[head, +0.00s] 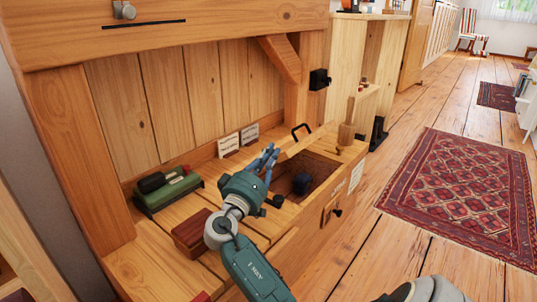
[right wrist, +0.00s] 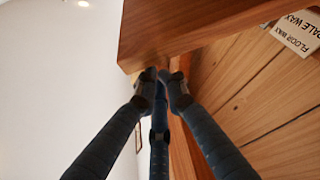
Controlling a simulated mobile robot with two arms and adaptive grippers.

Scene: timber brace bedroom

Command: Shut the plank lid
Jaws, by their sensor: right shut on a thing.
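The plank lid (head: 305,141) stands raised along the far side of an open compartment in the wooden bench, seen nearly edge-on, with a black handle beside it. The compartment (head: 325,170) is open, and a dark blue item (head: 302,183) lies inside. My right gripper (head: 270,153) is at the left end of the lid. In the right wrist view its fingers (right wrist: 160,80) close together at the lower corner of a wooden plank (right wrist: 185,32), shut on its edge. The exact contact is partly hidden by the fingers. My left gripper is not in view.
A green box (head: 168,193) with a dark item on top and a reddish-brown box (head: 193,233) stand on the bench to the left. Small lettered cards (head: 228,144) lean at the back. A wooden post-like item (head: 347,131) stands at the right. A patterned rug (head: 462,190) covers open floor.

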